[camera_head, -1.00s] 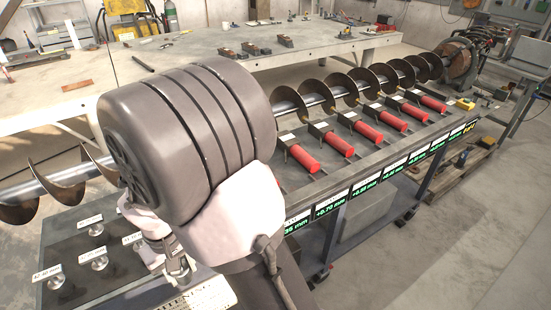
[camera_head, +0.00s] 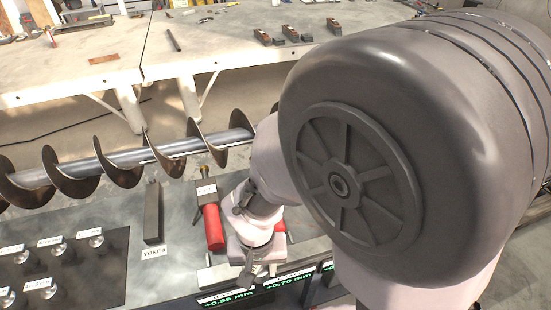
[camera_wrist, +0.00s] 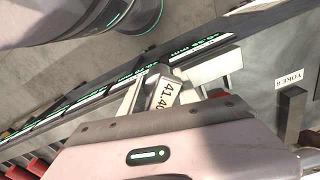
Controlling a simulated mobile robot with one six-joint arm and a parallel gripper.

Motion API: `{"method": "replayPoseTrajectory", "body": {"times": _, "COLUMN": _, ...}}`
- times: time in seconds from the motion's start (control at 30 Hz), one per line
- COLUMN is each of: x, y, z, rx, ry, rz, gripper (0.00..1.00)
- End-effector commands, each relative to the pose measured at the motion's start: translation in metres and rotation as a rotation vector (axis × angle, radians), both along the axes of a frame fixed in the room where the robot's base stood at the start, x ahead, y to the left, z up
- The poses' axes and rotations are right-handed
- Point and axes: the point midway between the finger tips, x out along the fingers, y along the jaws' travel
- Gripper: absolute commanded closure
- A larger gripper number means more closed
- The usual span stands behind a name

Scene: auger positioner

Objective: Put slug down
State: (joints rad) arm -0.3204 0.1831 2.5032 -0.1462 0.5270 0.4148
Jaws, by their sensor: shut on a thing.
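My gripper (camera_wrist: 168,84) is shut on a slug (camera_wrist: 165,92) in the wrist view. Only a small part of the slug shows, with a white label that seems to read 41.40. In the head view my gripper (camera_head: 252,268) hangs over the front edge of the bench, beside a red cylinder (camera_head: 213,228); the held slug cannot be made out there. Other slugs (camera_head: 97,241) stand upright with labels on a dark panel (camera_head: 75,285) at the left.
A long steel auger (camera_head: 110,165) lies across behind the panel. A dark block (camera_head: 153,212) stands behind a YOKE label. Green readouts (camera_head: 230,302) line the front edge. My arm hides the right side. A pale table (camera_head: 200,50) stands behind.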

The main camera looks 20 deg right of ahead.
Motion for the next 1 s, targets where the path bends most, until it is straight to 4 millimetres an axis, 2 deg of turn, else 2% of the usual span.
{"method": "replayPoseTrajectory", "body": {"times": 0.03, "x": 0.014, "y": -0.012, "z": -0.003, "rx": 0.0, "ry": 0.0, "rz": -0.011, "gripper": 1.0}}
{"method": "replayPoseTrajectory", "body": {"times": 0.2, "x": 0.058, "y": -0.051, "z": -0.009, "rx": 0.0, "ry": 0.0, "rz": -0.008, "gripper": 1.0}}
{"method": "replayPoseTrajectory", "body": {"times": 0.33, "x": 0.08, "y": -0.07, "z": -0.012, "rx": 0.0, "ry": 0.0, "rz": -0.003, "gripper": 1.0}}
{"method": "replayPoseTrajectory", "body": {"times": 0.53, "x": 0.1, "y": -0.086, "z": -0.013, "rx": 0.0, "ry": 0.0, "rz": -0.003, "gripper": 1.0}}
{"method": "replayPoseTrajectory", "body": {"times": 0.6, "x": 0.097, "y": -0.084, "z": -0.035, "rx": 0.0, "ry": 0.004, "rz": 0.0, "gripper": 1.0}}
{"method": "replayPoseTrajectory", "body": {"times": 0.7, "x": 0.097, "y": -0.084, "z": -0.051, "rx": -0.001, "ry": 0.002, "rz": 0.002, "gripper": 1.0}}
{"method": "replayPoseTrajectory", "body": {"times": 1.0, "x": 0.097, "y": -0.084, "z": -0.051, "rx": -0.001, "ry": 0.001, "rz": 0.001, "gripper": 1.0}}
